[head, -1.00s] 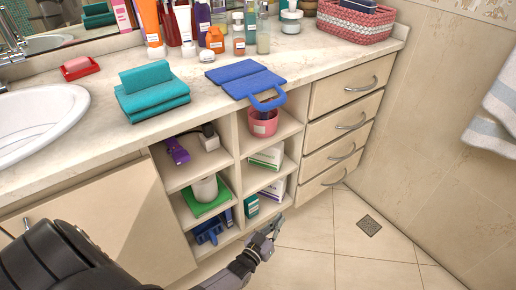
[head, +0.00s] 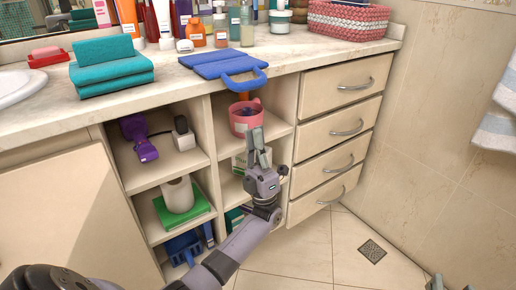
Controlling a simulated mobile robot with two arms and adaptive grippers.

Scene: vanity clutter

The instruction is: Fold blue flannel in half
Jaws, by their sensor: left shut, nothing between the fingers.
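The blue flannel (head: 216,64) lies flat on the counter near its front edge, with a crease line across it. A blue loop (head: 245,80) at its front hangs over the edge. My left gripper (head: 256,136) is shut and empty. It points up in front of the open shelves, below the loop and apart from it, and overlaps the lower part of a pink cup in the picture. Two small grey tips at the bottom right edge look like my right gripper (head: 450,283); too little shows to tell its state.
A pink cup (head: 243,119) stands in the upper right compartment under the loop. Folded teal towels (head: 110,70) lie left of the flannel. Bottles and tubes crowd behind it, with a pink basket (head: 347,22) at right. The counter right of the flannel is clear.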

